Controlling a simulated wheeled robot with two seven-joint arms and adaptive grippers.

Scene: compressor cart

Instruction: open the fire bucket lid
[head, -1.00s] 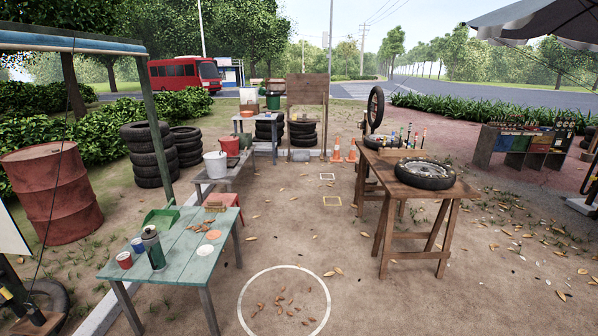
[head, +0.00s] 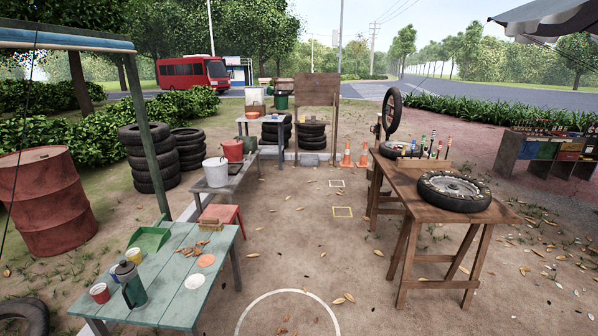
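A red bucket (head: 233,151), which looks like the fire bucket, stands upright on a low grey bench (head: 240,181) left of the middle. Its top is too small to tell whether a lid is on it. A white bucket (head: 216,173) stands on the same bench, nearer to me. Neither of my grippers shows in the head view.
A green table (head: 205,262) with a flask (head: 130,284), cups and a green dustpan is at the near left. A red stool (head: 222,216) stands behind it. A wooden table (head: 408,191) with a tyre (head: 454,190) is at right. Leaf-strewn ground between is open.

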